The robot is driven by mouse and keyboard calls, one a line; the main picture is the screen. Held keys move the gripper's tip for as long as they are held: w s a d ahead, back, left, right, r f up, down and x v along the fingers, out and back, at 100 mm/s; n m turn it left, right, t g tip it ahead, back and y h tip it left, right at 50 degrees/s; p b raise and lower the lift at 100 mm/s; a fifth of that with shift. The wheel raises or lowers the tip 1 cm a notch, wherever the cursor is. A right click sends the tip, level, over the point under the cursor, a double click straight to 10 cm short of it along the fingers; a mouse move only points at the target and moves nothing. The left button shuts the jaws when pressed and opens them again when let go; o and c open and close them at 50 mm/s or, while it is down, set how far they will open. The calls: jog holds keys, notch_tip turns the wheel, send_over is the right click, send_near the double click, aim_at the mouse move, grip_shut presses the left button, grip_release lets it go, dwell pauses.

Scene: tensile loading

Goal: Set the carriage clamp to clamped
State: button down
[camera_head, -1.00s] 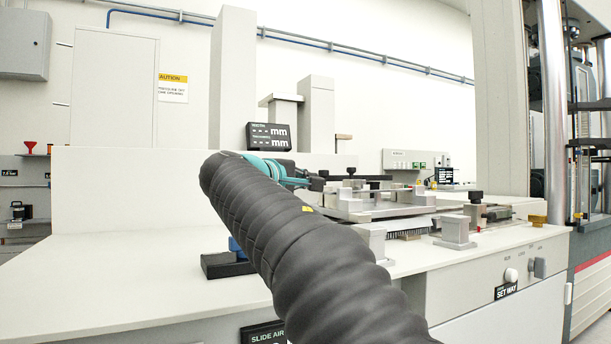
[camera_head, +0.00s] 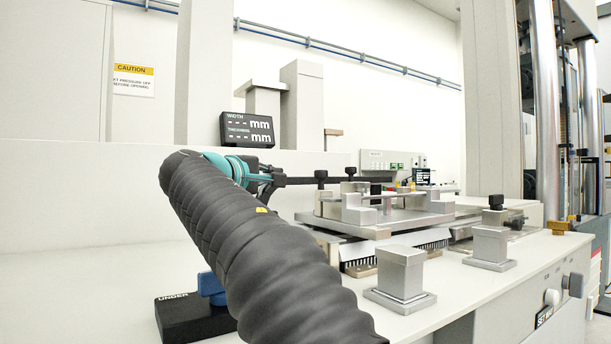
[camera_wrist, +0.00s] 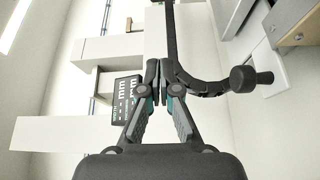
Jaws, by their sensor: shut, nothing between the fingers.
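My gripper (camera_head: 272,178) is partly hidden behind my dark sleeved arm in the head view. In the wrist view its two fingers (camera_wrist: 159,72) are together, with nothing seen between them. A dark bar with a black knob (camera_wrist: 243,79) is close by the fingertips; I cannot tell whether they touch. The carriage (camera_head: 376,222), a silver plate with blocks, lies right of my gripper, with a black knob (camera_head: 321,175) near its left end. Another black knob (camera_head: 496,202) stands at its right. No label shows which part is the carriage clamp, and its state cannot be told.
A black base with a blue handle (camera_head: 210,285) sits left of my arm. Two silver posts (camera_head: 401,272) (camera_head: 489,245) stand at the bench front. A display (camera_head: 247,129) stands behind. A tall test frame (camera_head: 545,110) is at right.

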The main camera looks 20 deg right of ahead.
jog(key=w+d+p, duration=0.1)
jog(key=w+d, duration=0.1)
jog(key=d, duration=0.7)
jog(key=shift+w+p, duration=0.25)
jog(key=shift+p, duration=0.15)
